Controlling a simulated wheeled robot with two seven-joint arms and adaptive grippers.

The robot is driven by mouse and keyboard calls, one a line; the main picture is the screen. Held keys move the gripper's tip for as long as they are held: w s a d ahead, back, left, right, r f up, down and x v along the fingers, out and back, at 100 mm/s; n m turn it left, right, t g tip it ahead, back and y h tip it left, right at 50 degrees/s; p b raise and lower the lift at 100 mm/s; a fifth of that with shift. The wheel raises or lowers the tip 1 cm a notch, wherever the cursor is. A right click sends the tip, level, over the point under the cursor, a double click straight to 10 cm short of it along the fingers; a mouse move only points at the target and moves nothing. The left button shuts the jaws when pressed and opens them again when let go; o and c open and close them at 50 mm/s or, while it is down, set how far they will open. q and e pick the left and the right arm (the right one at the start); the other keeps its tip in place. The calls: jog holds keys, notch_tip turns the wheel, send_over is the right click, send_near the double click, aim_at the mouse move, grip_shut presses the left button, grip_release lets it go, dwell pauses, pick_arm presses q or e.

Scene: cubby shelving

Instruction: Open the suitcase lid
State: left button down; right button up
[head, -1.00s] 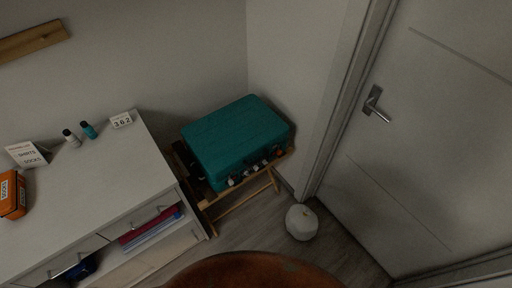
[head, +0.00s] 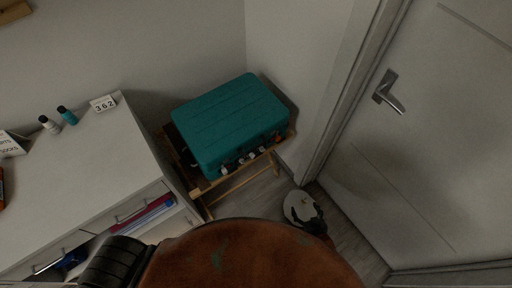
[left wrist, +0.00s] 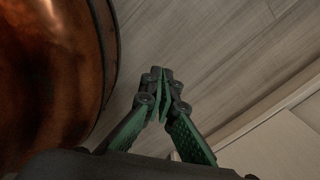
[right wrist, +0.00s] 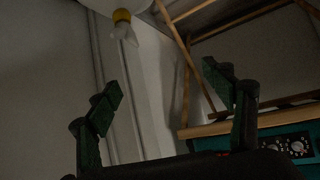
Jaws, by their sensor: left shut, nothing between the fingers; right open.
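The teal suitcase (head: 232,122) rests with its lid closed on a wooden folding stand (head: 235,185) in the corner. Its front has several light latches or knobs along the lower edge; its teal front and two round knobs (right wrist: 298,147) also show at lower right in the right wrist view. My right gripper (head: 312,218) is below and right of the suitcase in the head view, apart from it. It is open and empty in the right wrist view (right wrist: 168,88). My left gripper (left wrist: 163,90) is shut and empty over the floor, away from the suitcase.
A white rounded object (head: 297,205) stands on the floor, partly hidden by my right gripper. A white dresser (head: 85,165) with open drawers is left of the stand. A door (head: 420,150) with a metal handle (head: 388,92) and its frame bound the right side.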

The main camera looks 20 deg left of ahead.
aim_at(255, 147)
jog(key=o, duration=0.3)
jog(key=w+a+r+n+t+y+b, duration=0.1)
jog(key=w+a+r+y, duration=0.3)
jog(key=a+r, duration=0.8)
jog(key=w+r+n, duration=0.1)
jog(key=w, duration=0.1)
jog(key=shift+w+a+r+t, duration=0.15)
jog(key=shift+w+r+t, duration=0.25)
jog(key=o, duration=0.3)
jog(key=a+r+n+y+b, duration=0.1)
jog(key=a+r+y, duration=0.4)
jog(key=a+r, duration=0.5)
notch_tip(255, 147, up, 5)
jog(key=shift+s+a+f+n, duration=0.15)
jog(key=shift+s+a+n, duration=0.2)
jog(key=shift+n, duration=0.55)
jog(key=b+x, duration=0.2)
jog(key=x, duration=0.5)
jog(key=shift+w+a, duration=0.15)
jog(key=shift+a, duration=0.25)
pick_arm(q)
jog(key=f, duration=0.4)
jog(key=shift+s+d+f, duration=0.15)
jog(key=shift+s+f, duration=0.15)
jog(key=shift+s, duration=0.05)
pick_arm(e)
jog(key=shift+r, duration=0.2)
jog(key=shift+c, duration=0.6)
